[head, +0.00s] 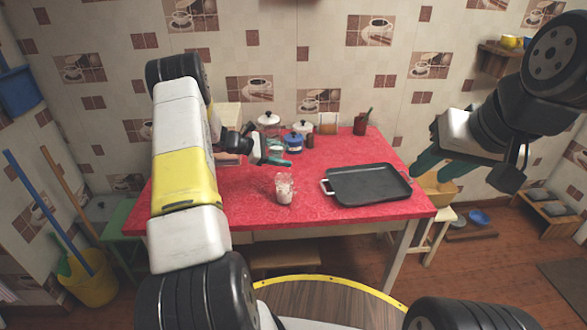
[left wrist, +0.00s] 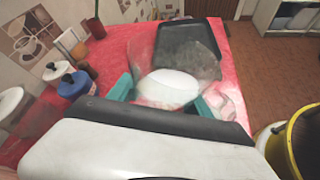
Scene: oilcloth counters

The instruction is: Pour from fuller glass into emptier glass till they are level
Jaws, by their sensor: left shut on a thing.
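One glass (head: 284,190) with white contents stands upright on the red counter, in front of my left gripper. My left gripper (head: 277,158) is over the counter, its teal fingers shut on a second glass. That held glass (left wrist: 160,62) is large in the left wrist view, clear, with a white surface inside; in the head view it is small and mostly hidden by the fingers. I cannot tell its exact tilt or compare the levels. My right gripper (head: 442,166) hangs empty beyond the counter's right side, its teal fingers apart.
A black tray (head: 368,184) lies on the right of the red counter (head: 250,205). A blue pot (head: 293,143), white-lidded jars (head: 268,120) and a dark red holder (head: 361,123) stand at the back. The front middle around the standing glass is clear.

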